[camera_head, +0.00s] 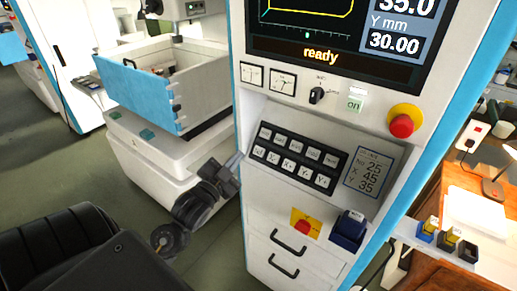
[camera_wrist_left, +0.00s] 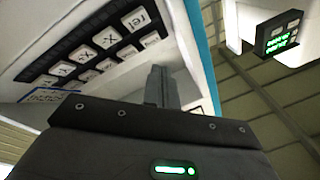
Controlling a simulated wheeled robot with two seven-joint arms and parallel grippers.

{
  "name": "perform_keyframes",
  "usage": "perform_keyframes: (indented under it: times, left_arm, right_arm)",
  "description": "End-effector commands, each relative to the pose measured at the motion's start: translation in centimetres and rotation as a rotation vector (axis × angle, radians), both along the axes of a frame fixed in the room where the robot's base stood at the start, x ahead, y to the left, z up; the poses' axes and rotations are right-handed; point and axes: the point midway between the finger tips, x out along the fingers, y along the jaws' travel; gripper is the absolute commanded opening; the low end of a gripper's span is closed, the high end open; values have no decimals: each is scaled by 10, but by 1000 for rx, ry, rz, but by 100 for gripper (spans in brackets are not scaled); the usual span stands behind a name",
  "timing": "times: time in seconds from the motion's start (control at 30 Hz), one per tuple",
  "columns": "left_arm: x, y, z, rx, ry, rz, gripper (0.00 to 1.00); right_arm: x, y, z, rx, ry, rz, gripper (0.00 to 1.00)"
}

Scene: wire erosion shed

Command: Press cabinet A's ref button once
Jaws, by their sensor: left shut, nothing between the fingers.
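The cabinet (camera_head: 243,105) stands upright in the head view, with a dark keypad (camera_head: 296,159) on its sloping panel. The ref button (camera_head: 259,152) is the light key at the left end of the keypad's lower row. It also shows in the left wrist view (camera_wrist_left: 137,18), at the corner of the keypad. My left gripper (camera_head: 235,160) is shut and empty. Its fingertips are just left of the ref button, near the cabinet's left edge. In the left wrist view the shut fingers (camera_wrist_left: 161,86) appear apart from the keys. My right gripper is not in view.
A lit screen reading "ready" (camera_head: 322,53) is above the keypad. A red stop knob (camera_head: 401,126), a rotary switch (camera_head: 317,95) and a green ON button (camera_head: 354,105) are on the panel. A blue-fronted tank (camera_head: 140,95) is left; a wooden desk (camera_head: 450,178) is right.

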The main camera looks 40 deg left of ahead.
Motion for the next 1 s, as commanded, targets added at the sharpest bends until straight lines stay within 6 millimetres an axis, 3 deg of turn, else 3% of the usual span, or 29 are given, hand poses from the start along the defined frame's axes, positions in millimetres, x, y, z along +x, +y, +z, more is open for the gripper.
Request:
perform_keyframes:
  times: [0.13, 0.47, 0.67, 1.0]
  left_arm:
    - [-6, -3, 22, 18, -38, -5, 0]
    - [-6, -3, 25, 19, -43, -5, 0]
    - [-1, -3, 19, 19, -44, -6, 0]
    - [34, -2, -9, 18, -45, -5, 0]
  right_arm:
    - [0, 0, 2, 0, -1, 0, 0]
    - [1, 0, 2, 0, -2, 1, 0]
    - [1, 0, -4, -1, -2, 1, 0]
    - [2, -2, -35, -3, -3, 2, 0]
